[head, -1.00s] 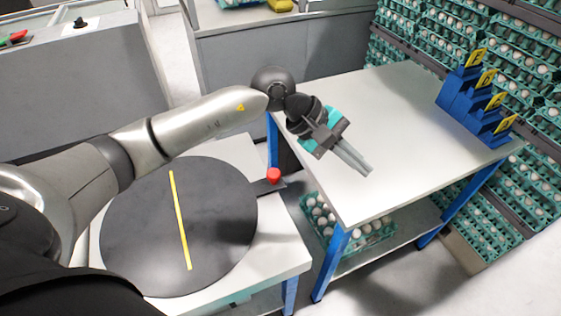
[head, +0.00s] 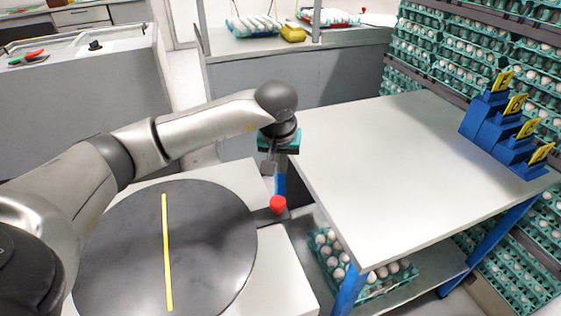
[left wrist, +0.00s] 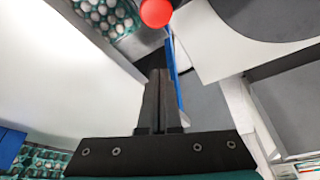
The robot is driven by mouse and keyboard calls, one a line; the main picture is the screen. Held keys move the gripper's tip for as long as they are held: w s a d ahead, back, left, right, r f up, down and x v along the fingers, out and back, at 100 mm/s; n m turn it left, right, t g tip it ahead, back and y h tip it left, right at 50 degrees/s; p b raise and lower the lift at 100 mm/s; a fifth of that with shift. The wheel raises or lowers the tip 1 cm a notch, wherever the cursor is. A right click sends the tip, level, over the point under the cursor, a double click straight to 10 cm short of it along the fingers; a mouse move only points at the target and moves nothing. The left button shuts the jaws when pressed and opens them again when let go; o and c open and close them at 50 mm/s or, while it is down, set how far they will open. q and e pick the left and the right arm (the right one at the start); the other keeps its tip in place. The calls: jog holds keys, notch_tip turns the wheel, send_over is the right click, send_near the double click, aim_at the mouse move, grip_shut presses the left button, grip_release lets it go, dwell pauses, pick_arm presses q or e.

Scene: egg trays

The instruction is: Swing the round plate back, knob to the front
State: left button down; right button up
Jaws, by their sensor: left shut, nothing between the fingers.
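The round plate (head: 215,235) is a dark disc with a yellow stripe, lying on a white table. Its red knob (head: 278,204) stands on a short dark arm at the plate's right edge. My left gripper (head: 267,169) is shut and empty, pointing down, just behind the knob in the head view and apart from it. In the left wrist view the closed fingers (left wrist: 159,75) point toward the knob (left wrist: 156,12), with a gap between. Part of the plate (left wrist: 270,18) shows at the top right there. My right gripper is not in view.
A white table with blue legs (head: 370,160) stands close on the right, its top mostly clear. It bears blue stepped holders (head: 500,135) with yellow tags. An egg tray (head: 375,280) sits on its lower shelf. Stacked egg trays (head: 445,65) line the right side.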

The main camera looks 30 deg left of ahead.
pick_arm(q)
jog(key=shift+s+d+f+b, duration=0.2)
jog(key=shift+s+f, duration=0.2)
jog(key=shift+f, duration=0.25)
jog(key=shift+s+d+f+b, duration=0.15)
jog(key=shift+s+f, duration=0.3)
jog(key=shift+f, duration=0.2)
jog(key=shift+s+d+f+b, duration=0.2)
jog(key=shift+s+f, duration=0.2)
jog(key=shift+f, duration=0.25)
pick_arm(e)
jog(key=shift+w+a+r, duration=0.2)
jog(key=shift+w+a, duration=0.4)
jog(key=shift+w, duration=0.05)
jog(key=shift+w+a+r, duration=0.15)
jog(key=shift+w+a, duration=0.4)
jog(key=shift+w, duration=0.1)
pick_arm(q)
jog(key=shift+d, duration=0.1)
